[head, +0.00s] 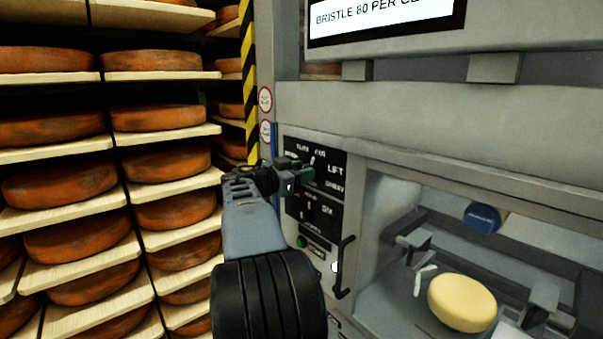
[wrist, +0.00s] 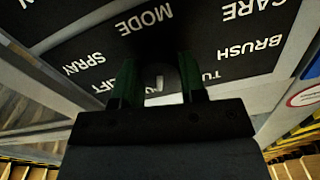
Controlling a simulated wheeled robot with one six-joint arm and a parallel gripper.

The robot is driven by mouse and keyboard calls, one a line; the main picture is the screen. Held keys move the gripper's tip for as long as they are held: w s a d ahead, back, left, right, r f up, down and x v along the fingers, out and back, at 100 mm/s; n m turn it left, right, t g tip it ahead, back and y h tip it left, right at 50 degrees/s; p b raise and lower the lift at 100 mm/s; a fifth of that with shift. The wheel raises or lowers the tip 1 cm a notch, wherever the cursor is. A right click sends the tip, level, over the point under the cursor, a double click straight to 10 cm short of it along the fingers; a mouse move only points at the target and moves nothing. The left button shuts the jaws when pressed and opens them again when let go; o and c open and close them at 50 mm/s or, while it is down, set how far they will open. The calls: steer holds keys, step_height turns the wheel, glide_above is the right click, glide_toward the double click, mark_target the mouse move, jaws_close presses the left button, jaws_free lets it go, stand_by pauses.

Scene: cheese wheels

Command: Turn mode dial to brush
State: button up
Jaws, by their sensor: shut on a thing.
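The mode dial (wrist: 160,72) sits between the two green fingertips of my gripper (wrist: 157,85) in the wrist view, and the fingers are shut on it. Its white pointer mark (wrist: 159,83) points down there, between the partly hidden TURN and LIFT labels. The wrist picture is upside down. In the head view my gripper (head: 299,171) is at the black control panel (head: 329,188) and covers most of the dial.
A display (head: 385,17) reads "BRISTLE 80 PER CE...", cut off. Below the panel are a green button (head: 301,242) and a black handle (head: 343,268). A pale cheese wheel (head: 462,303) lies in the machine bay at right. Shelves of orange cheeses (head: 60,181) fill the left.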

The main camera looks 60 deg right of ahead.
steer(key=shift+f, duration=0.1)
steer(key=shift+n+b, duration=3.2)
steer(key=shift+n, duration=5.5)
steer(key=o, duration=0.9)
steer(key=shift+w+a, duration=0.1)
